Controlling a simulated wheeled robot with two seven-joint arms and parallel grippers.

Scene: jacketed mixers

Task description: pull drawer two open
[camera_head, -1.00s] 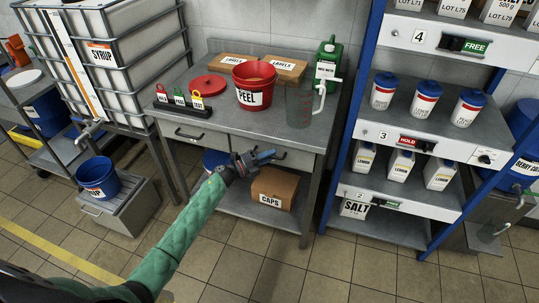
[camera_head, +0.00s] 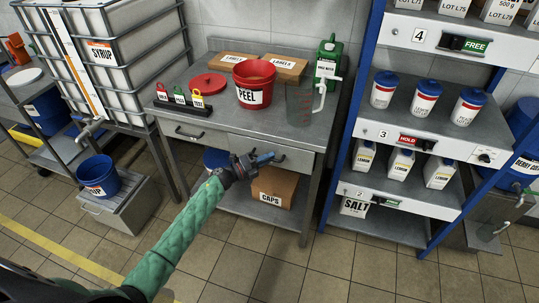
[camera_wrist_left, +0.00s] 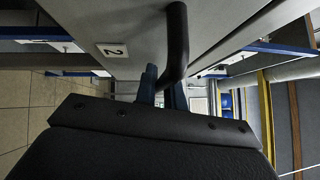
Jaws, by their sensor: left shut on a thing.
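Drawer two (camera_head: 296,159) is the right-hand grey drawer under the steel table. A plate with the number 2 (camera_wrist_left: 113,51) shows on its front in the left wrist view. Its dark bar handle (camera_wrist_left: 177,42) runs into the jaws there. My left gripper (camera_head: 265,158) is at the drawer's front and shut on this handle; the fingers (camera_wrist_left: 163,90) show on both sides of the bar in the wrist view. I cannot tell whether the drawer stands slightly out. My right gripper is not in view.
The steel table (camera_head: 222,122) carries a red PEEL bucket (camera_head: 254,84), a clear jug (camera_head: 299,106) and a green can (camera_head: 328,62). A CAPS carton (camera_head: 275,188) sits on the lower shelf. A blue-framed rack (camera_head: 346,130) stands close on the right. The tiled floor in front is clear.

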